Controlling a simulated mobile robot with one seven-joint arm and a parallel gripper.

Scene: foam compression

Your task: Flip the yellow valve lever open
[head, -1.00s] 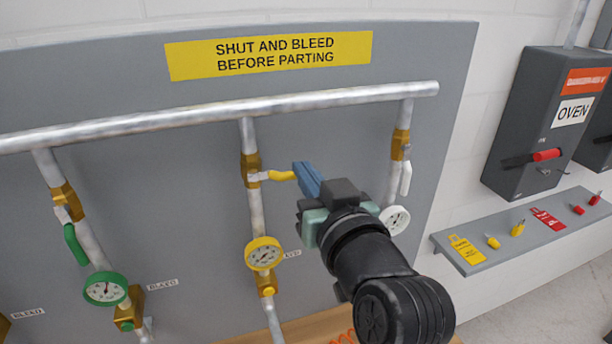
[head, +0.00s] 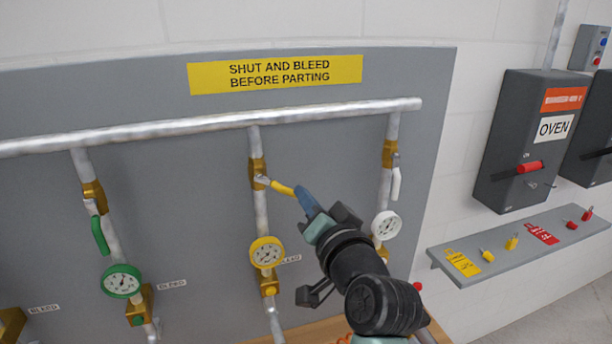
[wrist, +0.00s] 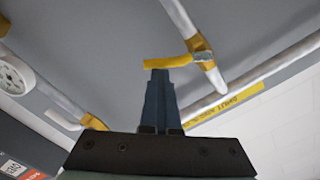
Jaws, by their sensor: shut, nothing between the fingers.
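The yellow valve lever (head: 282,189) sticks out to the right of a brass valve (head: 257,172) on the middle pipe. It slants slightly down toward its free end. My gripper (head: 301,194) is shut and empty, its blue fingers pointing up and left at the lever's free end. In the wrist view the fingertips (wrist: 158,76) lie right at the yellow lever (wrist: 168,62), overlapping its lower edge. I cannot tell for sure whether they touch. The pipe and brass valve (wrist: 201,50) show to the right there.
A yellow gauge (head: 266,252) sits below the valve. A green-lever pipe (head: 101,235) stands left, and a white-lever pipe (head: 396,184) with a white gauge (head: 386,225) stands close right of my gripper. A grey shelf (head: 520,236) with padlocks and an oven switch box (head: 526,140) are further right.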

